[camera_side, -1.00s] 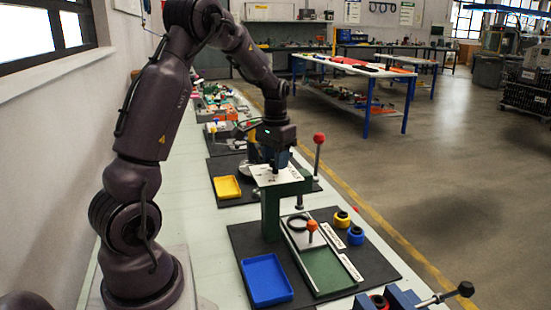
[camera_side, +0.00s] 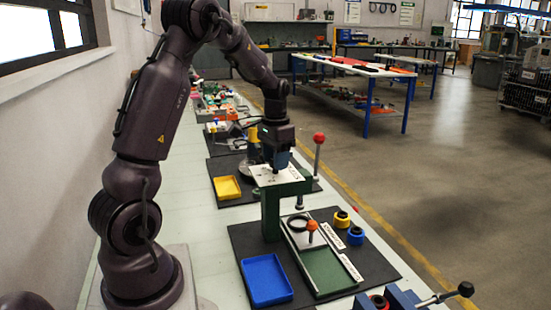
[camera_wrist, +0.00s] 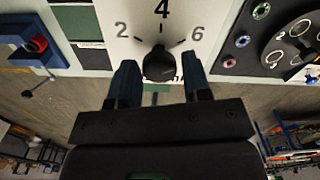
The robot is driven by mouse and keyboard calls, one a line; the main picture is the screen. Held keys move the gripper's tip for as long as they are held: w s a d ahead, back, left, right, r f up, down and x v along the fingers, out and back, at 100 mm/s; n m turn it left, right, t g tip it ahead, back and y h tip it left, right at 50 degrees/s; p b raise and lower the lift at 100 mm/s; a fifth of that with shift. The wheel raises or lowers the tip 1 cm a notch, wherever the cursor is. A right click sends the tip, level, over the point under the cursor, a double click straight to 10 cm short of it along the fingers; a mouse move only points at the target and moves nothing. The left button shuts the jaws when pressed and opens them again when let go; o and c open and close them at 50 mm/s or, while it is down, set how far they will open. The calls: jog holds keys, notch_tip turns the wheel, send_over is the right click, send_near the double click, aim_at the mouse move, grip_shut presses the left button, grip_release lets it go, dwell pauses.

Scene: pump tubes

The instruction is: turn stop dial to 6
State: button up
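The stop dial is a black round knob (camera_wrist: 159,65) on a white plate (camera_wrist: 105,20) marked 2, 4 and 6. In the wrist view the 4 is straight above the knob, with 2 to the left and 6 to the right. The knob's pointer seems to face the 4, but its mark is hard to read. My gripper (camera_wrist: 160,72) is open, with one finger on each side of the knob and a gap visible on both sides. In the side view my gripper (camera_side: 276,168) is just above the white plate (camera_side: 290,176) on a green stand (camera_side: 271,215).
A blue tray (camera_side: 267,280) and a green fixture with an orange-topped handle (camera_side: 312,227) stand in front of the stand. Yellow and blue rings (camera_side: 355,236) lie to the right. A yellow tray (camera_side: 227,188) and an upright red-topped lever (camera_side: 319,138) are near the plate.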

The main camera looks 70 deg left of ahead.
jog(key=shift+o, duration=1.1)
notch_tip(320, 180, up, 13)
jog(key=s+d+m+t, duration=0.1)
jog(key=s+d, duration=0.4)
jog(key=d, duration=0.8)
jog(key=s+d+m+t, duration=0.1)
jog(key=s+d+t, duration=0.3)
jog(key=d, duration=1)
jog(key=shift+s+f+m+t, duration=0.3)
jog(key=shift+s+m, duration=0.1)
jog(key=shift+s, duration=0.8)
